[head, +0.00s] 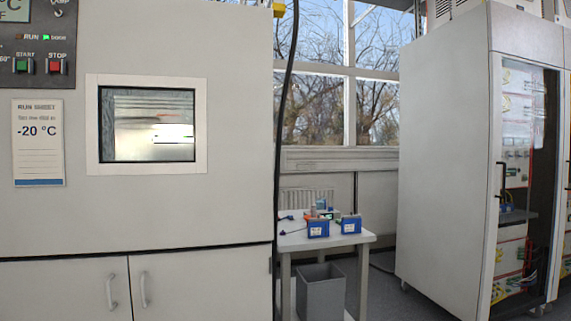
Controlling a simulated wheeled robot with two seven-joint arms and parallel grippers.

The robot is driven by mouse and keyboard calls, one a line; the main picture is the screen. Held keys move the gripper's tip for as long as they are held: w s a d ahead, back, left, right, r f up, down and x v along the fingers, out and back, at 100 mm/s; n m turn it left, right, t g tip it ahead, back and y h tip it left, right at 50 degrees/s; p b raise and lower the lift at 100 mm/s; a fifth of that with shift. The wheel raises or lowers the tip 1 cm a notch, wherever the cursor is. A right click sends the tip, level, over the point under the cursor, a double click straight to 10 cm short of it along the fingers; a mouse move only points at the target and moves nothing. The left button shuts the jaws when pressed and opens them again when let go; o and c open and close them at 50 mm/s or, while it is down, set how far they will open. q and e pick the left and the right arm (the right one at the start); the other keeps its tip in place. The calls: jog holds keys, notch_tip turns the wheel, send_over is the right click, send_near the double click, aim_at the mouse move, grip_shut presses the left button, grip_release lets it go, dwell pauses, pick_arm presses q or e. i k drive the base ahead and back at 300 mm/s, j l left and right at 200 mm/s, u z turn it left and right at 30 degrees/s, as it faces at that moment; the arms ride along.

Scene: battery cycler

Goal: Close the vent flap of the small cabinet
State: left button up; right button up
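A big pale cabinet (180,220) fills the left of the head view. It has a framed window (148,125), and its two lower doors with handles (110,292) look shut. A tall grey cabinet (440,150) with a glazed front stands at the right; its front faces right and shows only at an angle. I cannot make out a vent flap on either, and cannot tell whether either is the small cabinet. Neither of my grippers is in view.
A small white table (330,238) with blue battery-like boxes (318,229) stands between the cabinets. A grey bin (320,292) is beneath it. A black cable (283,110) hangs by the left cabinet's edge. Some floor (383,290) shows between table and right cabinet.

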aim_at(283, 155)
jog(key=i+l+u, duration=0.35)
jog(key=i+l, duration=0.55)
jog(key=l, duration=0.1)
